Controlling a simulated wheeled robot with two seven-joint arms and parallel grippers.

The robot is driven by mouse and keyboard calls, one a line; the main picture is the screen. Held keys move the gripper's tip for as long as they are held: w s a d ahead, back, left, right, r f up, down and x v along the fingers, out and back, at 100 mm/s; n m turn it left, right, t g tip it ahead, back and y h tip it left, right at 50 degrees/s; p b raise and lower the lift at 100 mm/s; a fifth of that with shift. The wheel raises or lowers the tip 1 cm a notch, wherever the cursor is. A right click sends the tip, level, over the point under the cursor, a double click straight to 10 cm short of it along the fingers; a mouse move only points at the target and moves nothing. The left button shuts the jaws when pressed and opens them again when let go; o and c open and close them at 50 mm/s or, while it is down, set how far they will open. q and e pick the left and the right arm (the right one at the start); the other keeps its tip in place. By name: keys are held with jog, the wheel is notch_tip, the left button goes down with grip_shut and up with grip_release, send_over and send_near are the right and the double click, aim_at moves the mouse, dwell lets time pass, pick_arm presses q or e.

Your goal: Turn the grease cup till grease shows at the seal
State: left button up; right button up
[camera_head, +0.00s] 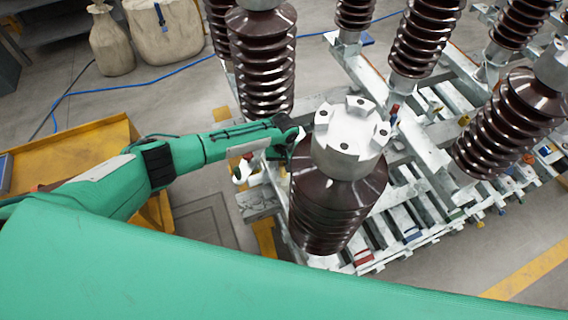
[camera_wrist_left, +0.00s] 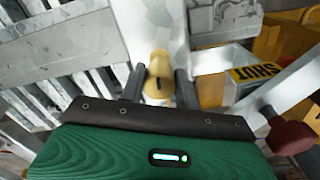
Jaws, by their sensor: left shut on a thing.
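In the left wrist view, the grease cup (camera_wrist_left: 158,64) is a small brass-yellow rounded knob with a dark mark on its near face. It sits against a pale metal upright of the frame. My left gripper (camera_wrist_left: 160,82) is shut on it, with one dark finger on each side. In the head view, my left arm (camera_head: 205,147) reaches in from the left to the side of the nearest insulator (camera_head: 335,200); its fingertips and the cup cannot be made out there. I cannot make out the seal or any grease. My right gripper is not in view.
Tall brown ribbed insulators (camera_head: 264,70) stand on the metal isolator frame (camera_head: 375,75).

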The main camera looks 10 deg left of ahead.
pick_arm(q)
jog(key=m, duration=0.3)
jog(key=shift+m, duration=0.3)
jog(key=m, duration=0.5)
jog(key=shift+a+b, duration=0.15)
jog(key=shift+b, duration=0.15)
jog(key=m, duration=0.5)
jog(key=shift+w+m+b, duration=0.15)
jog(key=shift+m+b, duration=0.25)
jog(key=shift+a+m, duration=0.1)
jog(key=shift+m, duration=1)
jog(key=shift+w+m+b, duration=0.1)
jog(key=shift+m+b, duration=0.2)
jog(key=shift+m, duration=0.5)
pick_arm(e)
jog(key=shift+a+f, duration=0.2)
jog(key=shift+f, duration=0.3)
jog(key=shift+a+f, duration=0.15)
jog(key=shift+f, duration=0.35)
pick_arm(q)
jog(key=shift+r, duration=0.1)
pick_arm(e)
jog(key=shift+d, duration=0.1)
pick_arm(q)
jog(key=o, duration=1)
jog(key=shift+c, duration=0.2)
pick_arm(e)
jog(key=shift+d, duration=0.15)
